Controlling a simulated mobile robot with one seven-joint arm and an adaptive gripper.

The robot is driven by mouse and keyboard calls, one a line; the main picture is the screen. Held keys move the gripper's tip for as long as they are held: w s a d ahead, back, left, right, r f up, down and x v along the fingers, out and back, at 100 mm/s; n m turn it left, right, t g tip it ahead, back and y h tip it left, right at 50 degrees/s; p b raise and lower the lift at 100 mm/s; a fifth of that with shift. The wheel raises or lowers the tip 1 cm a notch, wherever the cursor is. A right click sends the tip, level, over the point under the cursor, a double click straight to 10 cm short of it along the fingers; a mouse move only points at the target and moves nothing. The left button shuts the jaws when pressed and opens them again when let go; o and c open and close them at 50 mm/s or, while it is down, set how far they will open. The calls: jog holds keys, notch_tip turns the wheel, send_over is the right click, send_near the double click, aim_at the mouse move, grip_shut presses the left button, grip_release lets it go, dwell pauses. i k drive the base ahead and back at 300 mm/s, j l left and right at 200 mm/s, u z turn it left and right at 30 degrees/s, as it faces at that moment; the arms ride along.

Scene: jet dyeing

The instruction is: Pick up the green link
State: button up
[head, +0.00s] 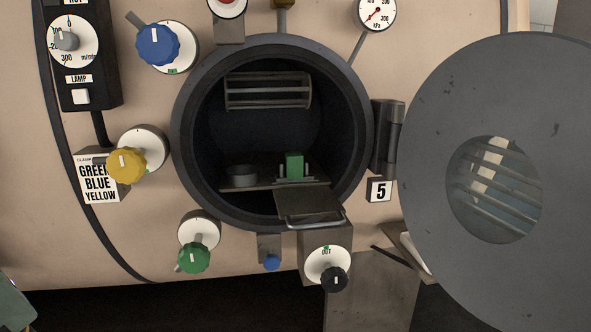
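The green link (294,166) is a small green block inside the round opening of the machine. It stands upright in a small pale holder (295,175) on a shelf (262,184). A short grey round dish (242,176) sits on the same shelf to its left. My gripper is not visible in the head view.
The round grey door (430,120) with a window stands open at the right. A tray with a handle (312,206) juts out below the opening. Blue (158,45), yellow (127,165), green (194,257) and black (334,280) knobs project around it. A slatted rack (268,91) hangs inside above.

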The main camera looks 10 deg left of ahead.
aim_at(294, 161)
jog(key=z, duration=0.9)
jog(key=k+j+z, duration=0.45)
jog(key=z, duration=0.3)
jog(key=k+j, duration=0.15)
jog(key=j, duration=0.2)
jog(key=k+j, duration=0.35)
jog(key=j, duration=0.3)
